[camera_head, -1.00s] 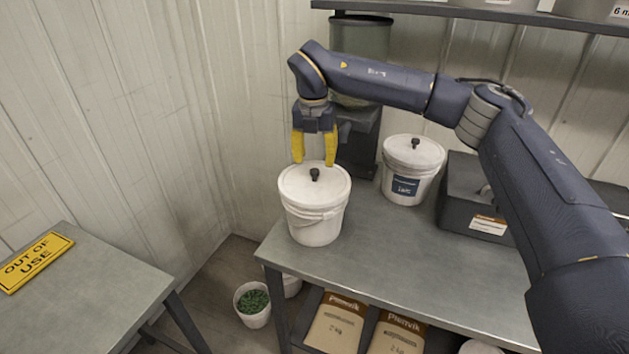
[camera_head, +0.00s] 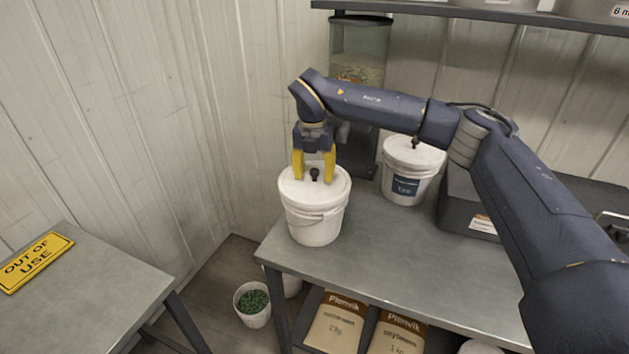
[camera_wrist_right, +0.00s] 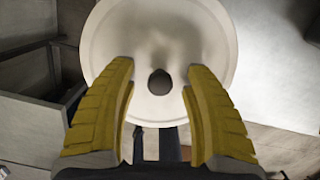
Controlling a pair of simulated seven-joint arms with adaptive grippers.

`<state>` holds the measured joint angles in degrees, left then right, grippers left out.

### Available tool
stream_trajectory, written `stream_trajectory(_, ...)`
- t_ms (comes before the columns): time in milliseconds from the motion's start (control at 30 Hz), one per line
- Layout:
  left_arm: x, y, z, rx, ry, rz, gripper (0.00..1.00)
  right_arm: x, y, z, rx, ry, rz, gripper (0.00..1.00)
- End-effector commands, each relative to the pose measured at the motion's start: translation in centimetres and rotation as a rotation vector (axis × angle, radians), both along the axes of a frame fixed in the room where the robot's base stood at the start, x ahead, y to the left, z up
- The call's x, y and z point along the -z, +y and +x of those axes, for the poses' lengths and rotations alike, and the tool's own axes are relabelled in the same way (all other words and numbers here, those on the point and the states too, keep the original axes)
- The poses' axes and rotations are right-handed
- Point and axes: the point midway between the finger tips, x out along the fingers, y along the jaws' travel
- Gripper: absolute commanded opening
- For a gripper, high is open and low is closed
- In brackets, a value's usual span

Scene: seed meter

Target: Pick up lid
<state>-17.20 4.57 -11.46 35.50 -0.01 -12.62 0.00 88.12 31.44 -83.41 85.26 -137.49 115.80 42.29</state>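A white lid (camera_head: 298,185) with a small dark knob (camera_head: 314,174) sits on a white bucket (camera_head: 315,226) near the table's left front corner. My right gripper (camera_head: 314,180) points down at the knob, its yellow fingers on either side with gaps between. In the right wrist view the lid (camera_wrist_right: 120,30) fills the upper middle, and the knob (camera_wrist_right: 159,82) lies between the open fingers of the right gripper (camera_wrist_right: 159,75), touching neither. My left gripper does not show.
A second lidded white bucket (camera_head: 405,187) stands to the right, partly behind my arm. A dark grey box (camera_head: 462,207) is beside it. A clear-walled hopper (camera_head: 358,65) stands behind. A yellow sign (camera_head: 36,262) lies on the left table. The table front (camera_head: 400,270) is clear.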

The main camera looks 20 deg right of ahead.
Motion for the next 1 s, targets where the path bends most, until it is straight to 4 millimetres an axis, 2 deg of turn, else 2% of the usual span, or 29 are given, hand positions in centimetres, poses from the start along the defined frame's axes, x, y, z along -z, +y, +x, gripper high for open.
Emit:
stream_trajectory(67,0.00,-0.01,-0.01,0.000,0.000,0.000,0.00,-0.01,-0.01,-0.01,0.000,0.000,0.000,0.42)
stream_trajectory(433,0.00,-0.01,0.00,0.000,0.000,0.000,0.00,-0.02,-0.01,-0.01,0.000,0.000,0.000,0.00)
stream_trajectory(1000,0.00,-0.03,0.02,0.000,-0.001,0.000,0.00,-0.24,-0.02,0.05,0.000,-0.002,-0.001,0.00)
